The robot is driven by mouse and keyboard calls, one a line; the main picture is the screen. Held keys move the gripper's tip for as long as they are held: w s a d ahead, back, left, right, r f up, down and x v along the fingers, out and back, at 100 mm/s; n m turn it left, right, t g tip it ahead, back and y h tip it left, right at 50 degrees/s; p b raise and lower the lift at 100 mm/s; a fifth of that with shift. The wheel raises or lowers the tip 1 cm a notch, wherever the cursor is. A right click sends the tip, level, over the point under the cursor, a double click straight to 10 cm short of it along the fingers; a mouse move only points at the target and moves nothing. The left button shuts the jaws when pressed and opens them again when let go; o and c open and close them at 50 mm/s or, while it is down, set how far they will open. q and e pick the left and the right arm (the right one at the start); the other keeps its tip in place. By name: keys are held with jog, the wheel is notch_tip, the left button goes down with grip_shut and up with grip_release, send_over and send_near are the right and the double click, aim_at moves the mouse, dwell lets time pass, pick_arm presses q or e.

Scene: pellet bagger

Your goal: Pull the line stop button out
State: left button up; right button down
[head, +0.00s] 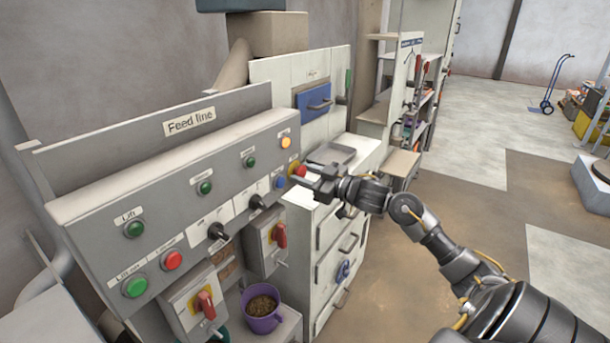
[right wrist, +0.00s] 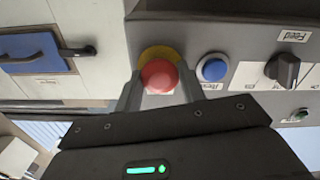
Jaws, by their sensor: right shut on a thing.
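The line stop button is a red mushroom head (right wrist: 159,76) on a yellow collar, in the middle of the right wrist view. In the head view the red button (head: 299,170) shows at the right end of the Feed line panel (head: 160,185). My right gripper (head: 308,175) is at the button, and in the right wrist view its two fingers (right wrist: 158,90) stand on either side of the red head, shut on it. Part of the yellow collar shows behind the head. My left gripper is not in view.
A blue button (right wrist: 213,69) and a black Feed knob (right wrist: 284,69) sit close beside the line stop. The panel also bears green and red buttons, and red-handled switches (head: 205,304) hang below. A purple cup (head: 263,308) of pellets stands underneath.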

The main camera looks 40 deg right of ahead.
jog(key=shift+r+p, duration=0.1)
jog(key=shift+p, duration=0.2)
jog(key=shift+s, duration=0.25)
jog(key=shift+s+d, duration=0.2)
jog(key=shift+s, duration=0.1)
jog(key=c, duration=1.3)
grip_release()
jog(key=o, duration=0.5)
jog(key=shift+s, duration=0.1)
jog(key=shift+c, duration=0.2)
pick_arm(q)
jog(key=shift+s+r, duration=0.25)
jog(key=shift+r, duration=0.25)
